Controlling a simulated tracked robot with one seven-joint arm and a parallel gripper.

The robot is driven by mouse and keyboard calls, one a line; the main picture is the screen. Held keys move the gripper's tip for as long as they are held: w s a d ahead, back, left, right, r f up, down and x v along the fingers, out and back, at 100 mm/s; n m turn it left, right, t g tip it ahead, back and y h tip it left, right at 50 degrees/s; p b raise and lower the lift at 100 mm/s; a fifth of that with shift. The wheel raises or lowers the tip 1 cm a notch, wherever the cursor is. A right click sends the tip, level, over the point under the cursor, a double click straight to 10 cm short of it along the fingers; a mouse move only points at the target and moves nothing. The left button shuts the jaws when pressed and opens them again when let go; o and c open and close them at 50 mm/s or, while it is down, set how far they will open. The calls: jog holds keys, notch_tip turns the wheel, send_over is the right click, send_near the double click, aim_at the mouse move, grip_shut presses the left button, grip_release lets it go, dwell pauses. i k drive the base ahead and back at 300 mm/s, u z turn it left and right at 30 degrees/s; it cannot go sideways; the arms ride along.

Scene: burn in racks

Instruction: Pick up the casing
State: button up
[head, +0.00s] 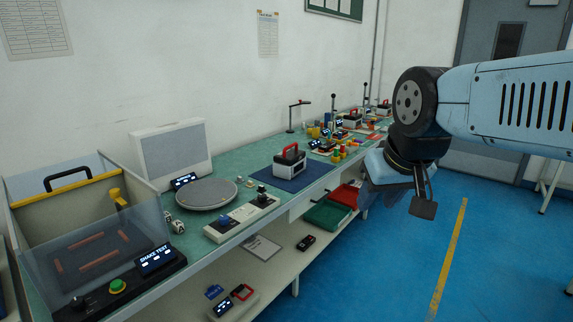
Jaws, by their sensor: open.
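A pale box-shaped casing (289,165) with a black top and a red handle stands upright on a dark blue mat (313,175) on the green bench top. I take this to be the casing, but similar red-topped units stand farther along the bench. My gripper (394,203) hangs from my arm on the right, over the blue floor in the picture. It is open, with nothing seen between its fingers. It is apart from the casing, to its right. One dark finger pad shows clearly; the other finger is partly hidden.
The bench (262,157) runs from lower left to the far back. A clear-walled shake-test box (80,245), a round grey plate (207,194) and a white control box (241,217) stand left of the mat. Green (327,215) and red trays lie below. The floor (400,270) at right is clear.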

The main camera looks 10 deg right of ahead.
aim_at(288, 164)
jog(key=u, duration=0.05)
jog(key=i, duration=1)
jog(key=z, duration=2.1)
jog(key=i, duration=1.75)
jog(key=u, duration=0.15)
